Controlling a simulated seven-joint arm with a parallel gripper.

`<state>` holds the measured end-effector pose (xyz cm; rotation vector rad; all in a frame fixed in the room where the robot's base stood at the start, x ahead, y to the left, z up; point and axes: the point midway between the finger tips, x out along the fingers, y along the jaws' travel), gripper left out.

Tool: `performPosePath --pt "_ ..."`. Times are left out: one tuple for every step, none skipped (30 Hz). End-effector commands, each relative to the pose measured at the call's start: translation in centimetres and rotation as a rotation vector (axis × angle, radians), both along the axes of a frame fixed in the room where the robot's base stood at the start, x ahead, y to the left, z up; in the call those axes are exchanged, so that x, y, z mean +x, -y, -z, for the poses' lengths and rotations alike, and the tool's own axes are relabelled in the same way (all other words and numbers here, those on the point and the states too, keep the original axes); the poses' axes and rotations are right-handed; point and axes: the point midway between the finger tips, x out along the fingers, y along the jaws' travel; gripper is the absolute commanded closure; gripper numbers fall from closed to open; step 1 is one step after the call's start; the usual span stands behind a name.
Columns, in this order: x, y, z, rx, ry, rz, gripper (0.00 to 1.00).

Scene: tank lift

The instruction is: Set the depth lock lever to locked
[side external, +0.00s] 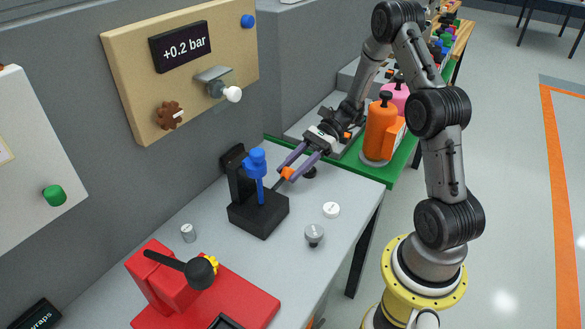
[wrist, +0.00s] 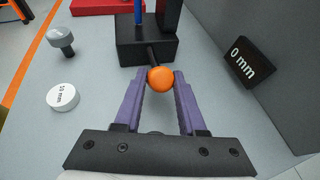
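A lever with an orange ball knob (wrist: 160,79) on a dark rod sticks out of a black block (wrist: 150,50). I take it to be the depth lock lever; no lock marking is readable. The block (side external: 258,214) carries a blue upright plunger (side external: 257,165) in the side view. My gripper (wrist: 160,76) has its two purple fingers on either side of the knob, with no clear gap, so it looks shut on it. In the side view the fingers reach the knob (side external: 288,173) from the upper right.
A "0 mm" display (wrist: 250,63) stands beside the block. A white disc (wrist: 62,97) marked 10 mm and a grey knobbed piece (wrist: 61,38) lie on the table. A red fixture (side external: 220,298) with a black handle stands nearer. An orange bottle (side external: 380,130) stands behind.

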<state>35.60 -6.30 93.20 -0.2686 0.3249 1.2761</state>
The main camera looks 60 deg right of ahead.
Motion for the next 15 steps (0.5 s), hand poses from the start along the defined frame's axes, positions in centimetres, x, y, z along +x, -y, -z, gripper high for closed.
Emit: performPosePath --pt "-0.02 0.01 -0.01 0.000 0.000 -0.001 0.91" --pt "-0.03 0.01 -0.01 0.000 0.000 -0.001 0.96" --pt "-0.03 0.01 -0.01 0.000 0.000 -0.001 1.00" --pt "-0.03 0.01 -0.02 0.000 0.000 -0.001 1.00" --pt "-0.04 0.02 -0.01 0.000 0.000 -0.001 1.00" --pt "-0.04 0.01 -0.02 0.000 0.000 -0.001 1.00" --pt "-0.04 0.01 -0.02 0.000 0.000 -0.001 1.00" --pt "-0.04 0.01 -0.02 0.000 0.000 -0.001 1.00" --pt "-0.04 0.02 -0.02 0.000 0.000 -0.001 1.00" --pt "-0.04 0.02 -0.02 0.000 0.000 -0.001 1.00" --pt "-0.05 0.02 -0.02 0.000 0.000 -0.001 1.00" --pt "-0.05 0.02 -0.02 0.000 0.000 -0.001 1.00" --pt "-0.05 0.02 -0.02 0.000 0.000 -0.001 1.00" --pt "-0.05 0.02 -0.02 0.000 0.000 -0.001 1.00" --pt "-0.05 0.02 -0.02 0.000 0.000 -0.001 1.00"
